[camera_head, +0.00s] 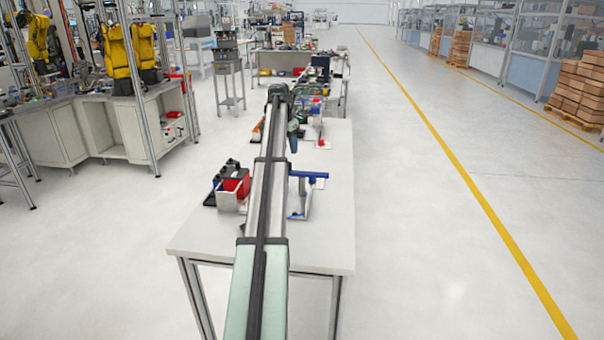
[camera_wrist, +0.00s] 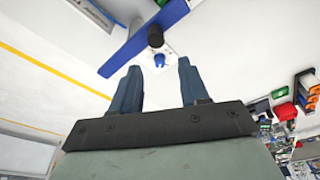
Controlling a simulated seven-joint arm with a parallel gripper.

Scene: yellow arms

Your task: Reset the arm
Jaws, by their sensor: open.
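My gripper (camera_wrist: 158,66) is open in the wrist view, with two blue-grey fingers apart and nothing between them. Beyond the fingertips is a blue bar (camera_wrist: 124,48) on a white base, with a black round part and a small blue knob (camera_wrist: 159,60). In the head view my arm (camera_head: 265,190) stretches forward over the white table (camera_head: 215,240).
A black and red holder (camera_head: 233,185) stands on the table left of my arm. More small items lie at the table's far end. The near part of the tabletop is bare. Yellow robot arms (camera_head: 117,50) stand at a workstation on the left. Open floor lies to the right.

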